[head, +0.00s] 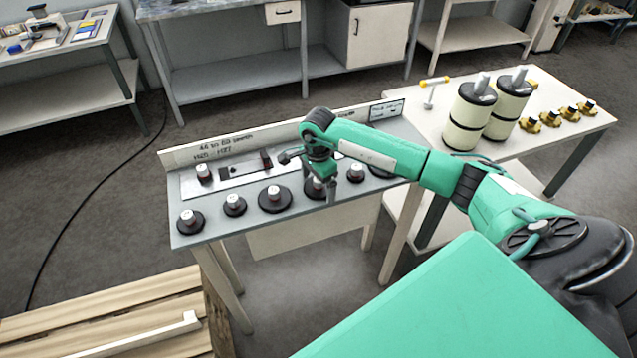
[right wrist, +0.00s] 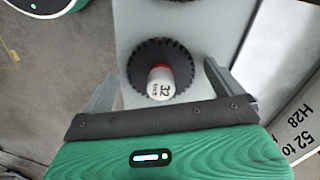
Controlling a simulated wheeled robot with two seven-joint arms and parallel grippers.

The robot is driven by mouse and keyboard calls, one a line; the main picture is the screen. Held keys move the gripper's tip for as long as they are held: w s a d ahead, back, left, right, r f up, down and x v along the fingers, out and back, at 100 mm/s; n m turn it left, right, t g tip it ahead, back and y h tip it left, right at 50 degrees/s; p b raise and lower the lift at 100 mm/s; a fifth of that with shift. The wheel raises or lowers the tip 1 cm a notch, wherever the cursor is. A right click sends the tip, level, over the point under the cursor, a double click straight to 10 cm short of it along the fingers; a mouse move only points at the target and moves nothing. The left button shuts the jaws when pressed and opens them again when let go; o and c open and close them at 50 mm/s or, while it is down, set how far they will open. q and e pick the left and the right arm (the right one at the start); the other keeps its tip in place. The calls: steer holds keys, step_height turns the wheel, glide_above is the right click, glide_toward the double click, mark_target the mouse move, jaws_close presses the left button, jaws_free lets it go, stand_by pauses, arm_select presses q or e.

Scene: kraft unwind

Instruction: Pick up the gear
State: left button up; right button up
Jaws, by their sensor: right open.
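A black toothed gear with a white and red hub marked 32 (right wrist: 158,82) shows in the right wrist view, lying flat on the grey bench top. My right gripper (right wrist: 160,84) is open, with one finger on each side of this gear; I cannot tell how far above it the fingertips are. In the head view my right gripper (head: 331,184) is over the right part of the gear bench, partly hiding a gear (head: 316,186) below it. Other gears stand in the front row, such as a large one (head: 275,198) and a small one (head: 234,204). My left gripper is not in view.
The gear bench (head: 213,228) has a raised, labelled back board (head: 240,140). Another gear edge shows at the top of the right wrist view. A white table (head: 570,140) at right holds two large rolls (head: 465,120) and several yellow parts. A wooden pallet (head: 110,315) lies at lower left.

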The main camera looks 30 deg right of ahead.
steer(key=shift+f, duration=0.15)
steer(key=shift+c, duration=0.5)
steer(key=c, duration=1.3)
